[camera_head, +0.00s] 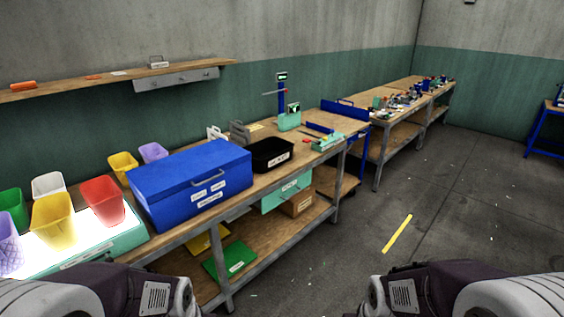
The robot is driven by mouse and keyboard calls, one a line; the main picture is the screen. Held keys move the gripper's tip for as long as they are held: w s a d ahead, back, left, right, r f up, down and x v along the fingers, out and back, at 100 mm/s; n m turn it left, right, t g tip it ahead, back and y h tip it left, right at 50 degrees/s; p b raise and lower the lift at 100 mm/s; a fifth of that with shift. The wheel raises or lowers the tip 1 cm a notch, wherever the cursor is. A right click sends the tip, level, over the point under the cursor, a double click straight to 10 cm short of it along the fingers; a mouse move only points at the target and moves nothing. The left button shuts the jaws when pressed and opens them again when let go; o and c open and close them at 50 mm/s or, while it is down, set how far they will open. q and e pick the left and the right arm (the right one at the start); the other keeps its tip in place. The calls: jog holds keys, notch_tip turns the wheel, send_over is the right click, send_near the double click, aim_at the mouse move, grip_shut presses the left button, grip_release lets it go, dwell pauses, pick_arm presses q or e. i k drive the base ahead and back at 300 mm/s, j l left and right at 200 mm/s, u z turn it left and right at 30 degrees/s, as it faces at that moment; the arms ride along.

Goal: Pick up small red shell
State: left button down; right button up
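I cannot single out a small red shell for certain. A red translucent cup-like container (103,201) stands on the lit white panel at the left of the bench. A small orange-red piece (23,86) lies on the wall shelf at the upper left, and a flatter one (94,77) lies near it. Tiny red spots near the green press (289,120) are too small to tell. Parts of my two arms show at the bottom left and bottom right. Neither gripper is in view.
A blue lidded box (190,181) and a black bin (272,154) stand on the near workbench (258,187). Yellow, green, white and purple containers crowd its left end. More benches (408,92) run to the back. The floor (350,235) at the right is open, with a yellow strip (397,234).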

aim_at(104, 199)
jog(key=u, duration=1.4)
